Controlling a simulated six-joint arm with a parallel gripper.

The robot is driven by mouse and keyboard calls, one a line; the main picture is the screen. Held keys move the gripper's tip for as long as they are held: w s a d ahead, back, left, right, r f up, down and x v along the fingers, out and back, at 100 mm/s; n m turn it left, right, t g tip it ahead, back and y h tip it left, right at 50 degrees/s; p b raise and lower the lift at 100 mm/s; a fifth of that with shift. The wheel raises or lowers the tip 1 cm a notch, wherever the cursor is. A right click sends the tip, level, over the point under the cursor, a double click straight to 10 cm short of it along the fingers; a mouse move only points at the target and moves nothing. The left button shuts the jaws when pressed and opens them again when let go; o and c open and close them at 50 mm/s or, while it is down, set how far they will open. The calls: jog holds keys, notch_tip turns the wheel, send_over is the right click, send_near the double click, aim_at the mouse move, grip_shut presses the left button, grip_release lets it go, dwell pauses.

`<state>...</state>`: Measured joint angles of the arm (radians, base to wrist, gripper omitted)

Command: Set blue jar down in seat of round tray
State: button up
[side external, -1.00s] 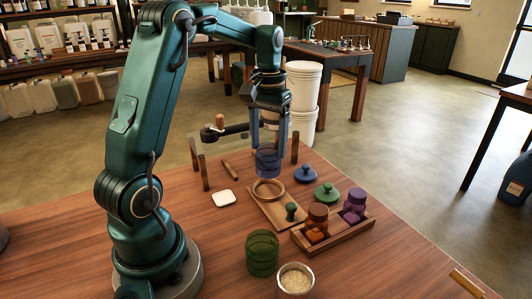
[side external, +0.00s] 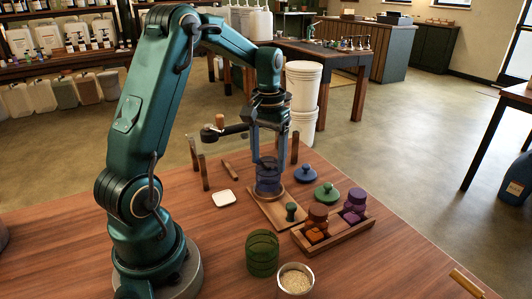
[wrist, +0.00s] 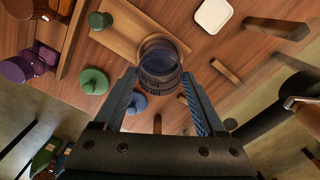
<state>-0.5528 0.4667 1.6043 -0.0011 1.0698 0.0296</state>
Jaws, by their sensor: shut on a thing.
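The blue jar (side external: 268,182) is a clear blue ribbed cylinder. My gripper (side external: 268,164) is shut on it from above and holds it upright over the ring seat (side external: 256,194) of the round tray (side external: 282,218), a light wooden board. In the side view the jar's base is at the ring; I cannot tell whether it touches the seat floor. In the wrist view the jar (wrist: 160,64) lies between the fingertips (wrist: 162,88) and covers most of the ring. The wooden tray (wrist: 122,30) extends to the upper left there.
A green knob (side external: 291,211) stands on the tray's front end. Blue lid (side external: 305,174) and green lid (side external: 327,193) lie to the right. A wooden rack (side external: 336,233) holds orange and purple jars. A green jar (side external: 262,254), a grain cup (side external: 295,279) and a white square dish (side external: 224,198) are nearby.

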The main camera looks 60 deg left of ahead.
jog(key=shift+f, duration=0.2)
dwell(0.5)
jog(key=shift+f, duration=0.35)
jog(key=shift+f, duration=0.4)
dwell(0.6)
jog(key=o, duration=1.2)
jog(key=shift+r, duration=0.1)
jog(key=shift+r, duration=3.4)
